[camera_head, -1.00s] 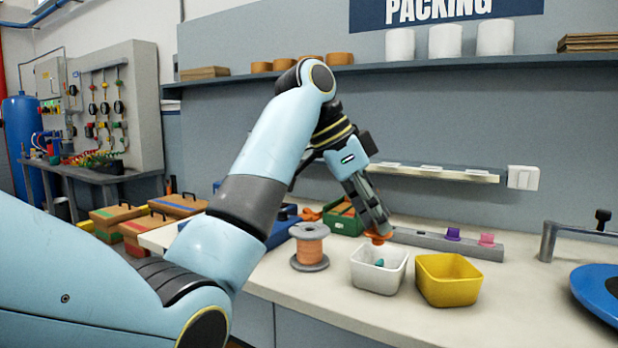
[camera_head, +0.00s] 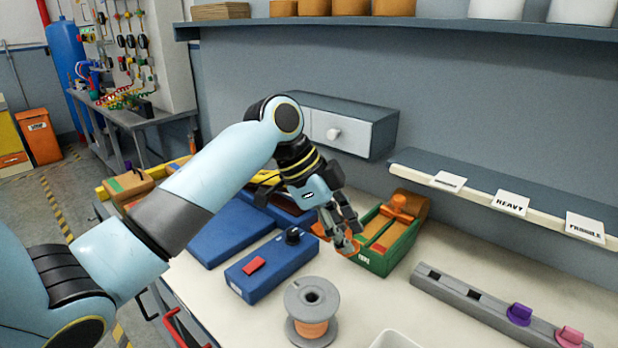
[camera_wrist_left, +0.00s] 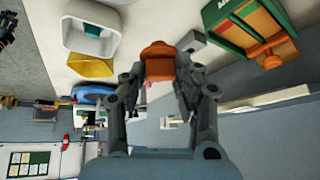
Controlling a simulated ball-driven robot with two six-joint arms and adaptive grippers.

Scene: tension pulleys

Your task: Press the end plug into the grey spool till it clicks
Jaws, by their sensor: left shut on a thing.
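The grey spool (camera_head: 297,327), wound with orange line, stands upright on the bench, its top flange and centre hole showing. My left gripper (camera_head: 345,240) is above the bench, behind and a little right of the spool in the picture, apart from it. It is shut on an orange end plug (camera_wrist_left: 157,62), which shows between the fingertips in the left wrist view; in the head view the fingers mostly cover it. The spool cannot be made out in the left wrist view.
A green box (camera_head: 385,262) with orange parts stands just behind my left gripper. A blue case (camera_head: 268,268) lies left of the spool. A grey rail (camera_head: 450,290) holds purple and pink plugs at right. A white bin (camera_head: 395,341) shows at the bottom edge; a yellow bin (camera_wrist_left: 90,66) is beside it.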

